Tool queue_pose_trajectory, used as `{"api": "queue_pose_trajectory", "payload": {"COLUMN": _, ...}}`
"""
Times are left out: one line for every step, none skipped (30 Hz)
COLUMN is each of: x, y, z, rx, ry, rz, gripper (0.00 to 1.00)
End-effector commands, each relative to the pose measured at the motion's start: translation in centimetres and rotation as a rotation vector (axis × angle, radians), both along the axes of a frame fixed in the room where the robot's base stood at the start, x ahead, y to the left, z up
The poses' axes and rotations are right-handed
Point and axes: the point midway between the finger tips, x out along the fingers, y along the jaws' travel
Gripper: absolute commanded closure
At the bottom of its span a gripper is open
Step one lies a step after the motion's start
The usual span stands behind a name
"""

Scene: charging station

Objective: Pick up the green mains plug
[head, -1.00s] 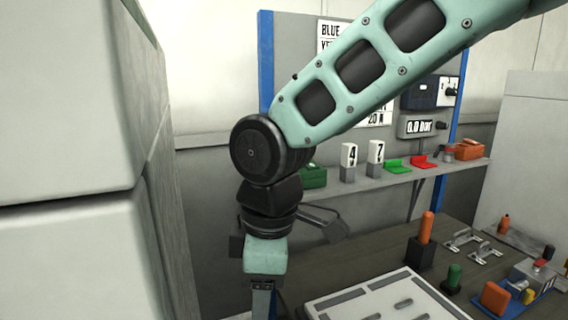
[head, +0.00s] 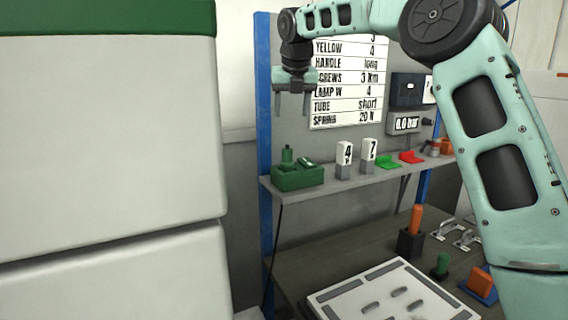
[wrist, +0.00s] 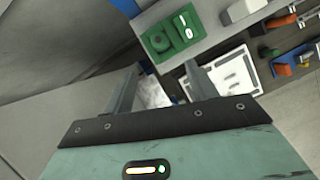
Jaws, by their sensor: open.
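A green box (head: 299,180) sits at the left end of the shelf. A small green upright piece (head: 287,156) stands on its left part and looks like the green mains plug, though it is too small to be sure. In the wrist view the green box (wrist: 156,42) shows beyond the fingertips, with a round green part and white marks on top. My gripper (head: 292,106) is open and empty, fingers pointing down, above the box and apart from it. Its two fingers also show in the wrist view (wrist: 162,70).
A signboard (head: 345,80) hangs behind my gripper. A large pale cabinet (head: 110,150) fills the left. The workbench below carries a white tray (head: 350,300) and several tools.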

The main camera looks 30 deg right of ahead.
Motion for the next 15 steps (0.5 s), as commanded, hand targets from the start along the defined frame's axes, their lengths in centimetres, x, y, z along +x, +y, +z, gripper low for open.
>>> {"api": "queue_pose_trajectory", "payload": {"x": 0.2, "y": -0.3, "z": -0.3, "rx": -0.004, "ry": 0.002, "rz": 0.005, "gripper": 0.43}}
{"api": "queue_pose_trajectory", "payload": {"x": 0.3, "y": -0.3, "z": -0.6, "rx": -0.004, "ry": 0.002, "rz": 0.007, "gripper": 0.43}}
{"api": "queue_pose_trajectory", "payload": {"x": 0.5, "y": -0.4, "z": -1.1, "rx": -0.005, "ry": 0.003, "rz": 0.008, "gripper": 0.43}}
{"api": "queue_pose_trajectory", "payload": {"x": 0.7, "y": -0.4, "z": -1.6, "rx": -0.004, "ry": 0.005, "rz": 0.008, "gripper": 0.43}}
{"api": "queue_pose_trajectory", "payload": {"x": 0.9, "y": -0.5, "z": -2.2, "rx": -0.004, "ry": 0.005, "rz": 0.008, "gripper": 0.43}}
{"api": "queue_pose_trajectory", "payload": {"x": 1.2, "y": -0.6, "z": -2.9, "rx": -0.005, "ry": 0.006, "rz": 0.007, "gripper": 0.43}}
{"api": "queue_pose_trajectory", "payload": {"x": 1.5, "y": -0.7, "z": -3.4, "rx": -0.005, "ry": 0.004, "rz": 0.007, "gripper": 0.43}}
{"api": "queue_pose_trajectory", "payload": {"x": 1.7, "y": -0.8, "z": -4.1, "rx": -0.005, "ry": 0.005, "rz": 0.007, "gripper": 0.43}}
{"api": "queue_pose_trajectory", "payload": {"x": 2.0, "y": -0.9, "z": -4.8, "rx": -0.004, "ry": 0.006, "rz": 0.006, "gripper": 0.43}}
{"api": "queue_pose_trajectory", "payload": {"x": 2.2, "y": -0.9, "z": -5.4, "rx": -0.003, "ry": 0.004, "rz": 0.006, "gripper": 0.43}}
{"api": "queue_pose_trajectory", "payload": {"x": 2.5, "y": -1.0, "z": -5.9, "rx": -0.003, "ry": 0.004, "rz": 0.006, "gripper": 0.43}}
{"api": "queue_pose_trajectory", "payload": {"x": 2.7, "y": -1.0, "z": -6.8, "rx": -0.003, "ry": 0.004, "rz": 0.007, "gripper": 0.43}}
{"api": "queue_pose_trajectory", "payload": {"x": 3.0, "y": -1.1, "z": -7.3, "rx": -0.002, "ry": 0.005, "rz": 0.007, "gripper": 0.43}}
{"api": "queue_pose_trajectory", "payload": {"x": 3.2, "y": -1.1, "z": -7.8, "rx": -0.003, "ry": 0.003, "rz": 0.007, "gripper": 0.43}}
{"api": "queue_pose_trajectory", "payload": {"x": 3.5, "y": -1.2, "z": -8.5, "rx": -0.004, "ry": 0.004, "rz": 0.007, "gripper": 0.43}}
